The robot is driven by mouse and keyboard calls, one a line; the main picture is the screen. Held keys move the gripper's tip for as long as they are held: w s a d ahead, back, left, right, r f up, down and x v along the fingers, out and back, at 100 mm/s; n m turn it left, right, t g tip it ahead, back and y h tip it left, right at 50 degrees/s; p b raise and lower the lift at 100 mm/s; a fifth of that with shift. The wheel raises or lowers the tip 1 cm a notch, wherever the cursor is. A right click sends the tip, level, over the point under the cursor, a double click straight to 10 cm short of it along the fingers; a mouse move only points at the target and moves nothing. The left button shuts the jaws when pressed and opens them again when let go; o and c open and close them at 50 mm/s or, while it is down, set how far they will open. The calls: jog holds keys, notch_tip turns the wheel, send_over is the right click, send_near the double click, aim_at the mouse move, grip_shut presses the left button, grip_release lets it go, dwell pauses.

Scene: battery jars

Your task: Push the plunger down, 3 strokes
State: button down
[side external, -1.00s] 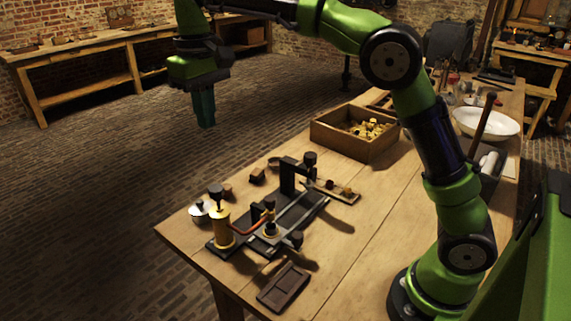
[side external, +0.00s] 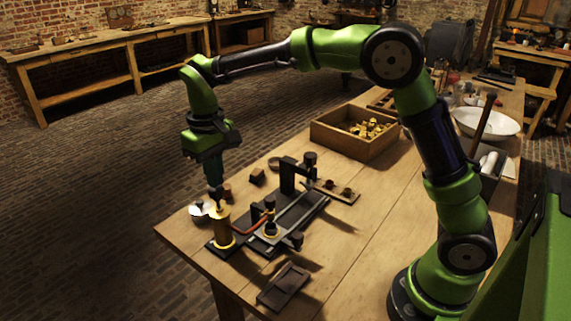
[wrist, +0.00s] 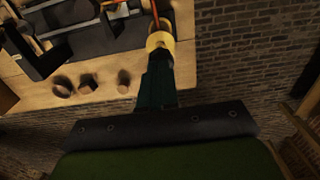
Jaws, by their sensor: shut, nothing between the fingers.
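The plunger is on a brass cylinder (side external: 222,228) at the near left end of a black base plate (side external: 262,236) on the wooden table. Its dark knob (side external: 216,193) shows just below my gripper (side external: 215,183) in the side view. My gripper is shut and empty, pointing down, with its tips at or just above the knob; I cannot tell whether they touch. In the wrist view the brass cylinder (wrist: 160,40) lies beyond the shut fingers (wrist: 157,85), which hide part of the plunger.
A small metal pot (side external: 199,209) stands close left of the cylinder. A black upright frame (side external: 288,176) rises at the plate's far end. A wooden box (side external: 354,133) of brass parts and a dark tray (side external: 284,286) lie on the table.

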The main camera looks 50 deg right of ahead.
jog(key=shift+f, duration=0.35)
jog(key=shift+f, duration=1.4)
notch_tip(320, 180, up, 15)
jog(key=shift+f, duration=0.2)
jog(key=shift+w+r, duration=0.2)
jog(key=shift+r, duration=0.95)
jog(key=shift+a+f, duration=0.1)
jog(key=shift+f, duration=0.05)
